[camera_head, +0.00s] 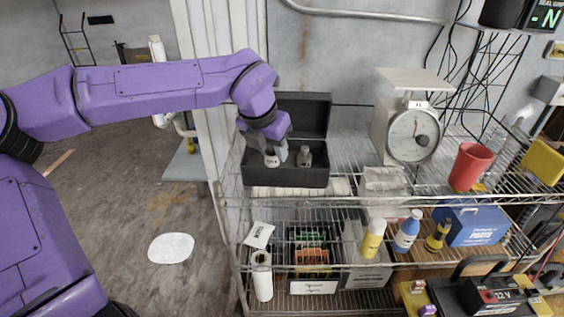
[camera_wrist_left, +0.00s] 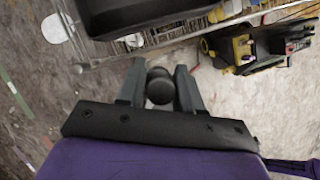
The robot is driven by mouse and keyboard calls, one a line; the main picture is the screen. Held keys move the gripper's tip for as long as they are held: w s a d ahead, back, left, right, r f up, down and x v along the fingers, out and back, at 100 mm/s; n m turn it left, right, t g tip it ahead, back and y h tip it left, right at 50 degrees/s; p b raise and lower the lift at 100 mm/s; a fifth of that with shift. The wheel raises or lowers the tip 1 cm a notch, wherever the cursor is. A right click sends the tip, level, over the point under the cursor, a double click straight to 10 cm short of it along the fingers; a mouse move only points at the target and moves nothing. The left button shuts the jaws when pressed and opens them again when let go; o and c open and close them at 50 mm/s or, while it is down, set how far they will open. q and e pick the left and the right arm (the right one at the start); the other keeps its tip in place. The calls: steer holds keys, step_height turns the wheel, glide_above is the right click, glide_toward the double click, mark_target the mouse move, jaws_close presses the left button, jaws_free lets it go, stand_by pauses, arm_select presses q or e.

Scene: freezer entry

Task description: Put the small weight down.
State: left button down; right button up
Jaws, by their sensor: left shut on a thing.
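My left gripper (camera_head: 277,154) is shut on a small weight (camera_head: 271,162) at the open black case (camera_head: 285,177). In the left wrist view the dark, rounded top of the weight (camera_wrist_left: 160,87) shows between the two fingers (camera_wrist_left: 160,85). In the head view the weight looks grey with a pale label, and my fingers partly cover it. I cannot tell whether it touches the case floor. A second grey weight (camera_head: 305,157) stands upright in the case, to the right of the held one. My right gripper is not in view.
The case stands on a wire shelf (camera_head: 345,198), its lid (camera_head: 303,112) raised behind. A dial scale (camera_head: 407,125) and a red cup (camera_head: 469,166) stand to the right. Bottles, a blue box (camera_head: 475,227) and a paper roll (camera_head: 261,276) are below. Open floor lies left.

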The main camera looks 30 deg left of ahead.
arm_select(q)
steer(key=w+a+f, duration=0.2)
steer(key=w, duration=0.1)
steer(key=w+a+f+p, duration=0.1)
steer(key=w+a+f, duration=0.1)
steer(key=w+f, duration=0.1)
steer(key=w+a+f+p, duration=0.1)
steer(key=w+a+f, duration=0.1)
steer(key=w, duration=0.1)
steer(key=shift+w+f, duration=0.35)
steer(key=shift+f, duration=0.05)
steer(key=shift+w+a+f, duration=0.1)
steer(key=shift+w+f, duration=0.05)
steer(key=shift+f, duration=0.15)
steer(key=f+p, duration=0.1)
steer(key=f, duration=0.2)
steer(key=shift+w+f, duration=0.2)
steer(key=shift+w+a+f, duration=0.1)
steer(key=shift+f, duration=0.15)
steer(key=shift+f, duration=0.1)
steer(key=c, duration=0.7)
jaws_free()
steer(key=shift+c, duration=0.2)
